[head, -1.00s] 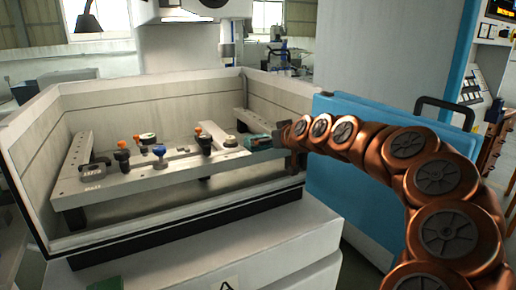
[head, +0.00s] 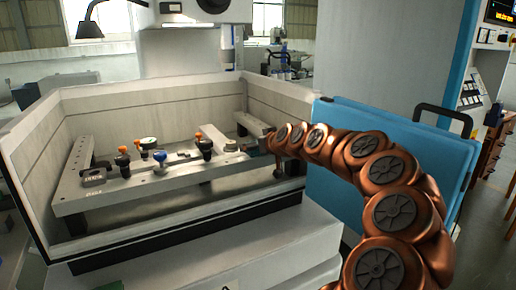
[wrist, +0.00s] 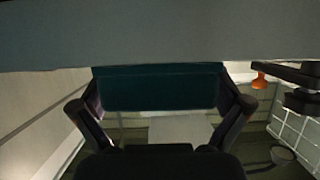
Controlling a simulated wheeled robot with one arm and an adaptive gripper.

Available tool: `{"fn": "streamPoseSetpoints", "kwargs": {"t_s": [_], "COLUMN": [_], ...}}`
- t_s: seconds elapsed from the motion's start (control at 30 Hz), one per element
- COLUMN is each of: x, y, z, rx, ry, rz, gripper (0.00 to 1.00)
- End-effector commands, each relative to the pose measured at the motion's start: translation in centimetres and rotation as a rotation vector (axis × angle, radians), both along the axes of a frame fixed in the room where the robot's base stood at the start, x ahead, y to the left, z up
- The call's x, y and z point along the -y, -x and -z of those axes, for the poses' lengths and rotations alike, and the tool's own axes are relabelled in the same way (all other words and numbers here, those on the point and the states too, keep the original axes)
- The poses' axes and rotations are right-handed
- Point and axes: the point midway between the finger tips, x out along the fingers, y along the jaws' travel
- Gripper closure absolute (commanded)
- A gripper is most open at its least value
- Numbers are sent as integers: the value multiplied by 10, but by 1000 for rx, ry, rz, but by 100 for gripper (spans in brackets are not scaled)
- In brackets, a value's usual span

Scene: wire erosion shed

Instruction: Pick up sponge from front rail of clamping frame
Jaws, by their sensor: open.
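The clamping frame (head: 150,185) is a light grey frame inside the open tank, its front rail running toward the right in the head view. My gripper (wrist: 160,100) is open in the wrist view, one finger on each side of a dark teal block, which looks like the sponge (wrist: 158,88). The block spans most of the gap between the fingers; I cannot tell whether they touch it. A broad grey-blue surface (wrist: 160,35) crosses the top of that view. In the head view my gripper is at the rail's right end, and the sponge cannot be made out there.
The tank's wall (head: 110,100) rises around the frame. A blue panel (head: 370,150) is right of the tank, behind my arm.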

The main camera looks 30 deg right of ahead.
Motion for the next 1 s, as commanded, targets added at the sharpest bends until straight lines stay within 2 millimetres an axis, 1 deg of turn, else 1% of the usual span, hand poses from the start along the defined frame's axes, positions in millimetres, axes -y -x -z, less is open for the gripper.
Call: {"fn": "streamPoseSetpoints", "kwargs": {"t_s": [0.03, 0.3, 0.37, 0.6, 0.73, 0.87, 1.0], "x": [0, 0, 0, 0, 1, 1, 1], "y": [0, 0, 0, 0, 0, 0, 0], "z": [0, 0, 0, 0, -6, -19, -41], "rx": [0, 0, -1, -1, -1, 0, 2], "ry": [0, 0, 0, 0, 0, 1, 2], "rz": [0, 0, 0, 0, 1, 2, 2], "gripper": [0, 28, 33, 33, 33, 33, 33]}}
